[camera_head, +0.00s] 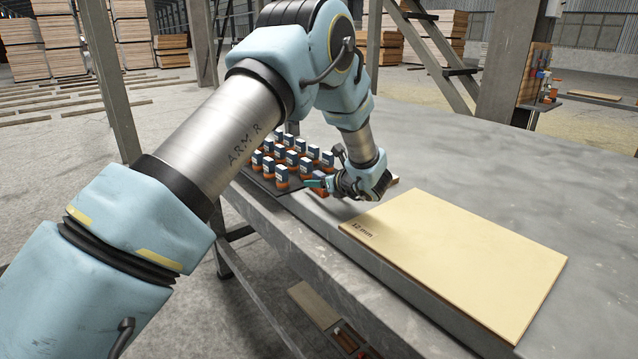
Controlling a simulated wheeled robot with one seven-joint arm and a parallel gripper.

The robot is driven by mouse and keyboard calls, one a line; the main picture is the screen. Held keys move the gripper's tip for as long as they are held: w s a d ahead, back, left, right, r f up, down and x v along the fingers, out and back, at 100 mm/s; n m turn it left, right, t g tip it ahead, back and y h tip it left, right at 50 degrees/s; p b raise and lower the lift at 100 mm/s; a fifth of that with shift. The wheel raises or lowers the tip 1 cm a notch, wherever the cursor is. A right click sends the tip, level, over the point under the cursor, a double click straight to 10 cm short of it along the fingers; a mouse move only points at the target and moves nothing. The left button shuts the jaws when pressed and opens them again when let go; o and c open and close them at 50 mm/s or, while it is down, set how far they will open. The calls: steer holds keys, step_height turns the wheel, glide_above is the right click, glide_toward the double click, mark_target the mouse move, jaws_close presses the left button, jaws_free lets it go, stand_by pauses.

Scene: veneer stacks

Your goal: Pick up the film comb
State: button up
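I cannot pick out a film comb for certain in the head view. My gripper (318,183) is at the end of my arm, low over the grey workbench (420,140), beside a group of small blue, white and orange blocks (283,172). A small teal piece shows at its tip; I cannot tell whether this is a finger or a held thing. The fingers are too small and partly hidden to show whether they are open or shut.
The blocks stand on a dark tray (262,184) at the bench's left edge. A pale board (465,255) marked "12 mm" lies to the right. A lower shelf (325,318) holds small items. A post with a tool board (535,75) stands behind. The bench's back right is clear.

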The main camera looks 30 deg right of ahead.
jaws_close()
stand_by(0.5)
